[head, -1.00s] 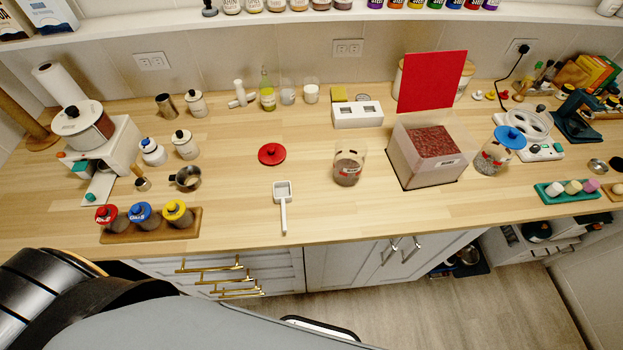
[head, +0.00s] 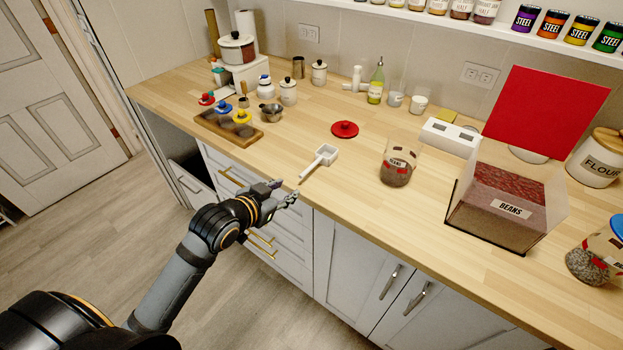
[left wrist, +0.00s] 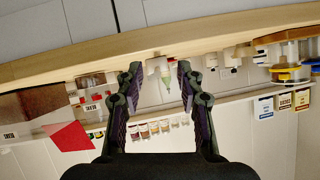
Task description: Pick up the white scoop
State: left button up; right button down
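The white scoop (head: 326,155) lies on the wooden counter near its front edge, its square bowl toward the back and its handle toward the front edge. My left gripper (head: 284,190) is just off the counter's front edge, close to the end of the handle and apart from it. In the left wrist view its two fingers (left wrist: 160,68) are spread with nothing held between them. My right gripper is not in view.
A red lid (head: 344,129) lies behind the scoop. A glass beans jar (head: 397,168) stands to its right, then a clear box of beans (head: 505,205). A metal cup (head: 271,112) and a wooden rack (head: 214,128) are to the left. Bare counter surrounds the scoop.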

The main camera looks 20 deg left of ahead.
aim_at(305, 172)
pick_arm(q)
jog(key=shift+m+t+h, duration=0.3)
jog(key=shift+t+h, duration=0.1)
jog(key=shift+t, duration=0.1)
jog(key=w, duration=0.1)
jog(key=w+d+r, duration=0.1)
jog(key=w, duration=0.3)
jog(key=shift+d+r, duration=0.25)
jog(key=shift+d, duration=0.1)
jog(key=shift+d+x, duration=0.1)
jog(key=shift+x, duration=1.35)
jog(key=shift+d+x, duration=0.15)
jog(key=shift+x, duration=1.25)
jog(key=shift+s+f, duration=0.15)
jog(key=shift+s, duration=0.1)
jog(key=shift+c, duration=0.6)
grip_shut()
